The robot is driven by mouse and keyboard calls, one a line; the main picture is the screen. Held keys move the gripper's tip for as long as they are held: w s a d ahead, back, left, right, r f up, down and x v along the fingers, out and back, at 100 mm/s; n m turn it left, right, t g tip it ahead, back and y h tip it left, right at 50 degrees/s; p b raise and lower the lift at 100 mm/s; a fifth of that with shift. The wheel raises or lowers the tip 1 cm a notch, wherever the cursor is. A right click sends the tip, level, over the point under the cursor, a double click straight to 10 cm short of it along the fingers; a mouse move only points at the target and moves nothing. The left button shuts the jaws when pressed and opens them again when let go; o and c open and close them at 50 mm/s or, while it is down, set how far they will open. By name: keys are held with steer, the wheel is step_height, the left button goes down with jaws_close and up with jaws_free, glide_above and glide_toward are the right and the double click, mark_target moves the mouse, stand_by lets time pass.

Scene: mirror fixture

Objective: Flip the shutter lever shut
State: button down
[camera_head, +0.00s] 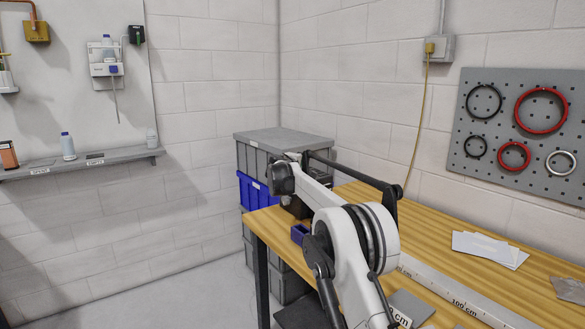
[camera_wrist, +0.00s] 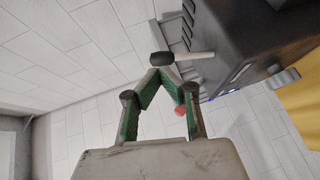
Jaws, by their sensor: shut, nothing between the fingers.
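My gripper (camera_wrist: 158,76) is shut and empty in the wrist view, its green-sided fingers meeting at the tips. A pale rod with a black end (camera_wrist: 161,58) lies just past the fingertips in the picture. It runs to the right toward a dark grey fixture (camera_wrist: 242,45); I cannot tell whether the tips touch it. A red knob (camera_wrist: 180,110) shows partly behind the right finger. I cannot tell for sure which of these is the shutter lever. In the head view my arm hides most of the fixture, and the fingers cannot be made out.
The wooden bench (camera_head: 455,262) carries white sheets (camera_head: 489,248), a long ruler strip (camera_head: 450,290) and a small blue box (camera_head: 299,233). Grey lidded bins (camera_head: 283,137) and a blue crate (camera_head: 255,192) stand at the bench's far end. A pegboard (camera_head: 520,135) hangs at the right.

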steer(key=v, duration=1)
steer(key=shift+r, duration=0.3)
steer(key=shift+s, duration=0.1)
